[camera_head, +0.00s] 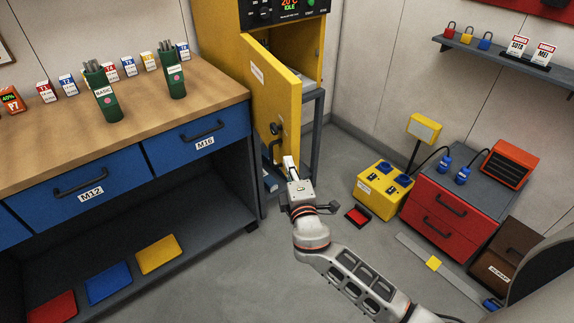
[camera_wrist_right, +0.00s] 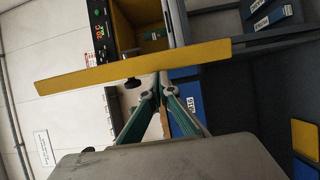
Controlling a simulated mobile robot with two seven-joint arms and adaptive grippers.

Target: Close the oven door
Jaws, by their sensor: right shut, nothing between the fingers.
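The yellow oven (camera_head: 283,22) stands at the back, with its door (camera_head: 265,95) swung open toward me. A dark handle and knob (camera_head: 277,129) sit near the door's free edge. My right gripper (camera_head: 290,163) is shut and empty, just below and beside the door's lower free corner. In the right wrist view the door (camera_wrist_right: 120,72) shows nearly edge-on as a yellow band. The shut fingertips (camera_wrist_right: 157,80) are close to it; I cannot tell whether they touch. Part of the oven's inside (camera_wrist_right: 150,38) shows behind the door. My left gripper is not in view.
A workbench (camera_head: 120,110) with blue drawers stands left of the door. A grey stand (camera_head: 318,130) is under the oven. A yellow box (camera_head: 383,190) and a red cabinet (camera_head: 450,215) stand to the right.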

